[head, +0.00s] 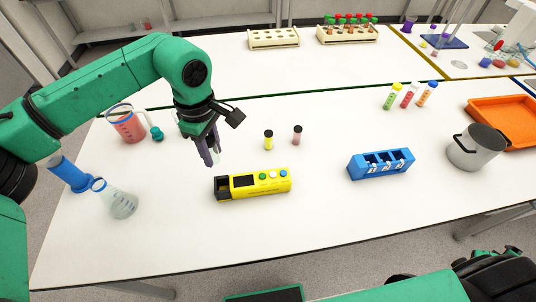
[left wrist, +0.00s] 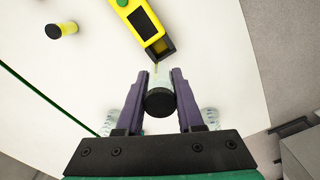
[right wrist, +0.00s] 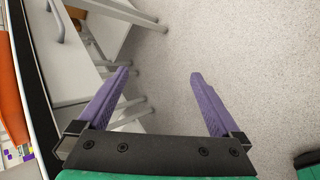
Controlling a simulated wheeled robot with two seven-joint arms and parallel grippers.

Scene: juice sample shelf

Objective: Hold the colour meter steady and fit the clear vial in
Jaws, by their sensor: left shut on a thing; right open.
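The yellow colour meter (head: 262,184) lies on the white table in the middle of the head view, its black open end to the left and coloured buttons on top. Part of it shows at the top of the left wrist view (left wrist: 142,22). My left gripper (head: 210,158) is above the table, behind and left of the meter's black end. In the left wrist view it is shut on the clear vial (left wrist: 159,78), whose black cap (left wrist: 160,102) faces the camera. The vial is apart from the meter. My right gripper (right wrist: 160,75) is open and empty, over the floor.
A yellow vial (head: 268,140) and a pinkish vial (head: 297,135) stand behind the meter. A blue rack (head: 381,164) and a grey pot (head: 477,148) are to the right. A flask (head: 120,202) and a red-filled beaker (head: 127,125) are at left. The table front is clear.

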